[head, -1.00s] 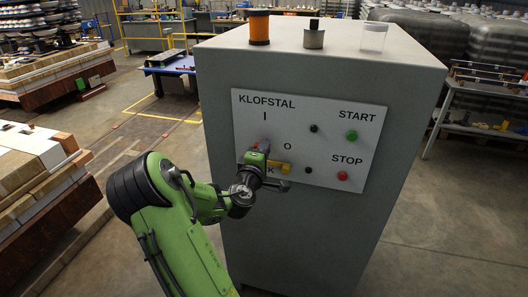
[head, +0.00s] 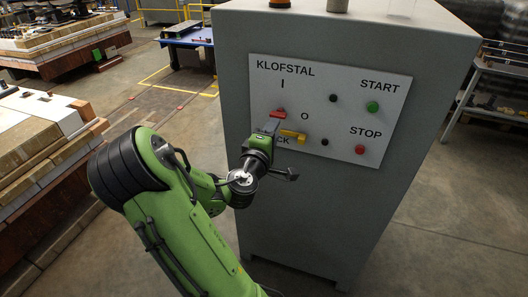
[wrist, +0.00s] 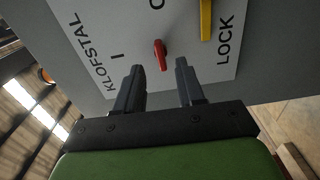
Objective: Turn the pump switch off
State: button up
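The red pump switch (head: 280,114) sits on the white KLOFSTAL panel (head: 345,85), below the mark I and left of the mark O. In the wrist view the red switch (wrist: 160,54) shows just beyond and between my fingertips. Which mark it points to, I cannot tell. My gripper (head: 271,125) is in front of the panel at the switch's lower left. The wrist view shows my gripper (wrist: 158,68) open, with two dark fingers apart and nothing between them. A yellow lever (head: 293,135) by the word LOCK is just right of my gripper; my gripper hides part of that word.
The green START button (head: 372,106), the red STOP button (head: 360,149) and two black knobs are on the panel's right half. The grey cabinet (head: 300,215) carries the panel. Stacked pallets (head: 50,150) stand at the left.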

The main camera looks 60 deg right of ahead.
jog(key=s+a+b, duration=0.1)
jog(key=a+b, duration=0.8)
jog(key=shift+s, duration=0.25)
